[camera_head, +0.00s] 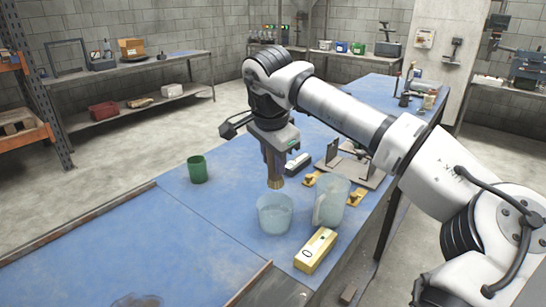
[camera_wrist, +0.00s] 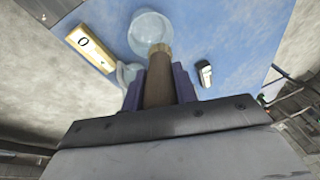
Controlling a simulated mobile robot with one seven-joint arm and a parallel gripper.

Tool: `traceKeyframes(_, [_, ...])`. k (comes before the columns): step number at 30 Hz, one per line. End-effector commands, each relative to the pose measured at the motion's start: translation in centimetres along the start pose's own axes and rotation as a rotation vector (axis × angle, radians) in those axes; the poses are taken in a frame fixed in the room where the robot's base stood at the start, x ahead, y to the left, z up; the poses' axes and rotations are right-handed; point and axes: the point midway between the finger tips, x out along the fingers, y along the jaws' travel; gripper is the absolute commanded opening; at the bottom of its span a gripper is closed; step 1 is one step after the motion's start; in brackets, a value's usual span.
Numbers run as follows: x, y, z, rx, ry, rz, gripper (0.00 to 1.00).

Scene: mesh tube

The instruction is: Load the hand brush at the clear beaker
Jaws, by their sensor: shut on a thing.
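The hand brush (camera_head: 276,182) hangs upright from my gripper (camera_head: 273,160), its pale bristle end pointing down. My gripper is shut on its brown body (camera_wrist: 158,92), which shows between the two purple fingers in the wrist view. The clear beaker (camera_head: 275,215) stands upright on the blue table, just below and slightly in front of the brush in the head view. In the wrist view the beaker (camera_wrist: 150,28) lies just beyond the bristle tip. The brush appears above the rim, outside the beaker. The beaker looks empty.
A clear pitcher (camera_head: 331,202) stands close right of the beaker. A yellow box (camera_head: 316,250) lies in front, near the table edge. A green cup (camera_head: 197,169) is at left. A black-and-white object (camera_head: 297,162) and metal fixture (camera_head: 350,170) lie behind.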

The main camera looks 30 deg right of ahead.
Motion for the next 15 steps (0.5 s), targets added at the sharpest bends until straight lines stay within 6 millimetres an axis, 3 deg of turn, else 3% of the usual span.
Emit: traceKeyframes(15, [5.0,1.0,1.2,0.0,-0.002,-0.001,0.06])
